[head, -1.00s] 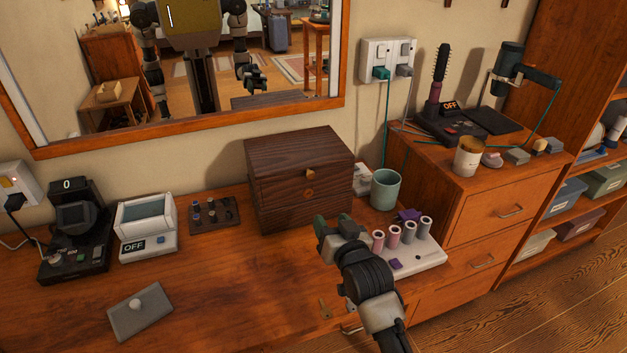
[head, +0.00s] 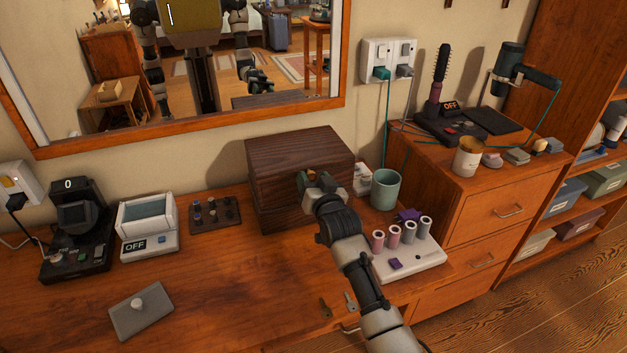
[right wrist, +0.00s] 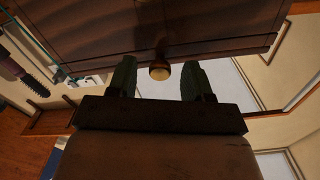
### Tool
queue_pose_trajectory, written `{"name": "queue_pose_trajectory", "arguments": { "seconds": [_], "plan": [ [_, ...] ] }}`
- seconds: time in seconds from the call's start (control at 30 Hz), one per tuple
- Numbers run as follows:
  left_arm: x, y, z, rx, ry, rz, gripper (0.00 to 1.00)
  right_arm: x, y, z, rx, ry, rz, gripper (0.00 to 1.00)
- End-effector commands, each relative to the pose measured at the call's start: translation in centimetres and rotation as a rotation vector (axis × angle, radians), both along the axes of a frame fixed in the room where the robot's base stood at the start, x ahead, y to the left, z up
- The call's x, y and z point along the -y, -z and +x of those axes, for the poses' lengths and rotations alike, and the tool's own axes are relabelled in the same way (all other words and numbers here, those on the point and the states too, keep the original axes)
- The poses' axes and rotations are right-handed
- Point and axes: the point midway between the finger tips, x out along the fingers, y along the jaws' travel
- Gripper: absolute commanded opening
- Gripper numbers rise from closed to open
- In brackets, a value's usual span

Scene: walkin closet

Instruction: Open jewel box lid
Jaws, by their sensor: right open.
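The jewel box (head: 290,160) is a dark wooden box on the dresser below the mirror, with its lid closed. My right gripper (head: 312,177) is at the front face of the box and hides the knob and front emblem in the head view. In the right wrist view the round brass knob (right wrist: 160,71) on the box (right wrist: 200,30) lies between the open fingers of the gripper (right wrist: 159,80), with a gap to each. I cannot tell whether the fingertips touch the box face. My left gripper is not seen directly; the mirror shows parts of my body.
A green cup (head: 385,189) and a white tray of rollers (head: 412,250) stand close to the right of the box. A small dark tray (head: 215,215) is on its left. The mirror (head: 190,70) is behind.

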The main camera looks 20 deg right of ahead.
Motion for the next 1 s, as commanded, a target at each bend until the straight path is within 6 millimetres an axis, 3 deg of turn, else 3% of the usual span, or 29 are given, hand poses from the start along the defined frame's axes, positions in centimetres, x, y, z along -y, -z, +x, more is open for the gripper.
{"name": "queue_pose_trajectory", "arguments": {
  "seconds": [0.2,0.53,0.83,1.0],
  "plan": [
    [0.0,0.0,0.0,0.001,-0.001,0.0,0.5,0.0,0.0,0.0,0.0,0.0,0.0,0.5],
    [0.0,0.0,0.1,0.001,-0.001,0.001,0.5,0.0,0.0,0.0,0.0,0.0,0.0,0.0],
    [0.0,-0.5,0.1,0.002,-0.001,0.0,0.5,0.0,-0.5,0.1,-0.009,0.0,0.0,0.0],
    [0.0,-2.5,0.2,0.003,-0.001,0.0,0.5,0.0,-2.1,0.8,-0.056,0.0,-0.002,0.0]
  ]
}}
